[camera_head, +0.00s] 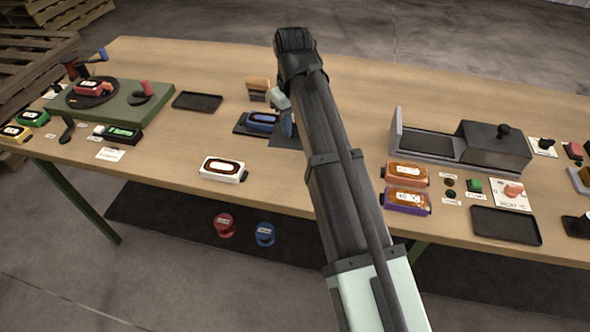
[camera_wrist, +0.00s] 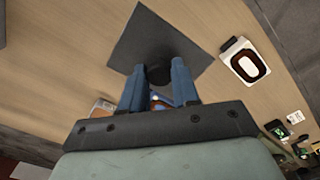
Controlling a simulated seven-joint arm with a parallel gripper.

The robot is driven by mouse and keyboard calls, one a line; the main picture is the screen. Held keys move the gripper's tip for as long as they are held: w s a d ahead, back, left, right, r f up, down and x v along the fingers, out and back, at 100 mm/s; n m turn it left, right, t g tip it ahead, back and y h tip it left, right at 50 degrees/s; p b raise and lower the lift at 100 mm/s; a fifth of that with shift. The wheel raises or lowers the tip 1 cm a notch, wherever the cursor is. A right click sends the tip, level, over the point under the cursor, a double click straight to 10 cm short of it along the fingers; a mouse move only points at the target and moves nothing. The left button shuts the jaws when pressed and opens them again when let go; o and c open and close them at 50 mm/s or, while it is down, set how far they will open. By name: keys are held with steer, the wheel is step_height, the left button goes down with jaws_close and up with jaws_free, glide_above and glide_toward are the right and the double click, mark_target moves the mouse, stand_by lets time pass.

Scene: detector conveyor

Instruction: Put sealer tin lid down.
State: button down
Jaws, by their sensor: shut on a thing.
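My gripper (camera_wrist: 158,84) points down at the table with its blue fingers on either side of a small dark round piece (camera_wrist: 158,75), which looks like the sealer tin lid or its knob. The fingers are shut on it. It shows against a dark square mat (camera_wrist: 150,38); I cannot tell whether it touches the mat. In the head view my gripper (camera_head: 287,120) is mostly hidden behind my arm, and the lid cannot be made out. Part of the dark mat (camera_head: 284,141) shows beside the fingers. The tin itself is not clearly visible.
A blue detector (camera_head: 262,121) on a dark tray and a tan block (camera_head: 258,84) stand close left of my gripper. A white detector (camera_head: 222,168) lies near the front edge. A grey box (camera_head: 494,146) stands right.

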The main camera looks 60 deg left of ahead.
steer(key=shift+s+d+f, duration=0.15)
steer(key=shift+d, duration=0.3)
steer(key=shift+s+d+f, duration=0.15)
steer(key=shift+d, duration=0.3)
steer(key=shift+m, duration=0.4)
steer(key=shift+f, duration=4.95)
steer(key=c, duration=0.8)
jaws_free()
steer(key=shift+f, duration=0.15)
step_height(320, 180, up, 12)
steer(key=shift+r, duration=0.2)
